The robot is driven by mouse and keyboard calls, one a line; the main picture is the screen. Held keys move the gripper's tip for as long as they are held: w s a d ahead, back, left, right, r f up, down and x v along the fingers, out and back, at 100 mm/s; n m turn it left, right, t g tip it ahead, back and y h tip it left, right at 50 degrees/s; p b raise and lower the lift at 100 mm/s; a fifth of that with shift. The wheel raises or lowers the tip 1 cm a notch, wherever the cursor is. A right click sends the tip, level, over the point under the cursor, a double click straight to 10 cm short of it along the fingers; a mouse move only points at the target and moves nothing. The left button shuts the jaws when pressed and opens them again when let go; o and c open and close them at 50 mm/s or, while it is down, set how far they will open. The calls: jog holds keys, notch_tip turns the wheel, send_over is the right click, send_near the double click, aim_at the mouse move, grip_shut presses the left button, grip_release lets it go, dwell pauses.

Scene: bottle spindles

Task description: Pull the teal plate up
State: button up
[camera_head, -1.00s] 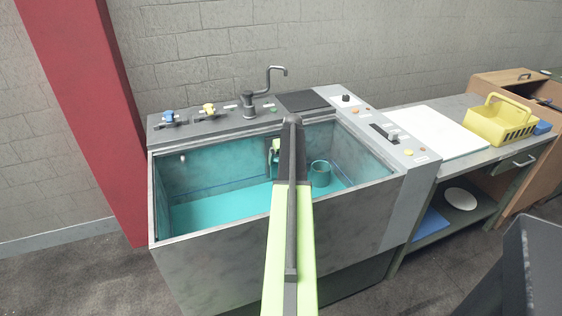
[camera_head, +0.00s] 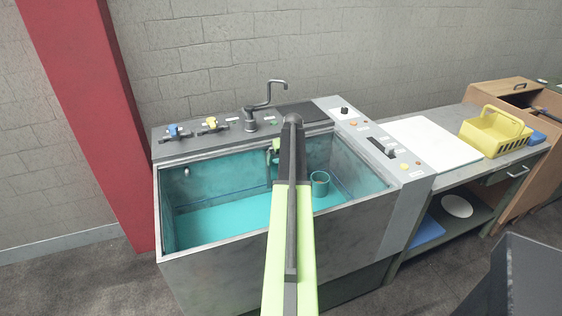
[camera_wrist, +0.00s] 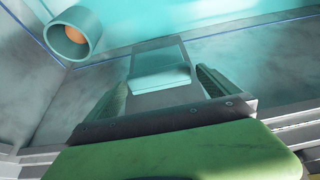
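In the wrist view, a flat piece with a grey body and a paler teal face (camera_wrist: 160,72) lies beyond and between my fingertips. It looks like the teal plate, but I cannot tell where its edges end against the teal basin floor. My gripper (camera_wrist: 161,84) has its two green fingers apart, one on each side of this piece. I cannot tell whether they touch it. In the head view, my gripper (camera_head: 274,157) is down inside the basin, mostly hidden behind my arm. The plate cannot be made out there.
The grey basin (camera_head: 210,275) has a teal floor and high walls around my gripper. A teal cup (camera_head: 320,184) stands to the right; an orange thing shows inside it in the wrist view. A tap (camera_head: 262,104) stands behind. A counter holds a white board (camera_head: 432,141) and yellow basket (camera_head: 494,132).

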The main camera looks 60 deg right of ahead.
jog(key=shift+f, duration=0.1)
jog(key=p+v, duration=1.6)
jog(key=v, duration=0.1)
jog(key=shift+r, duration=0.25)
jog(key=shift+w, duration=0.1)
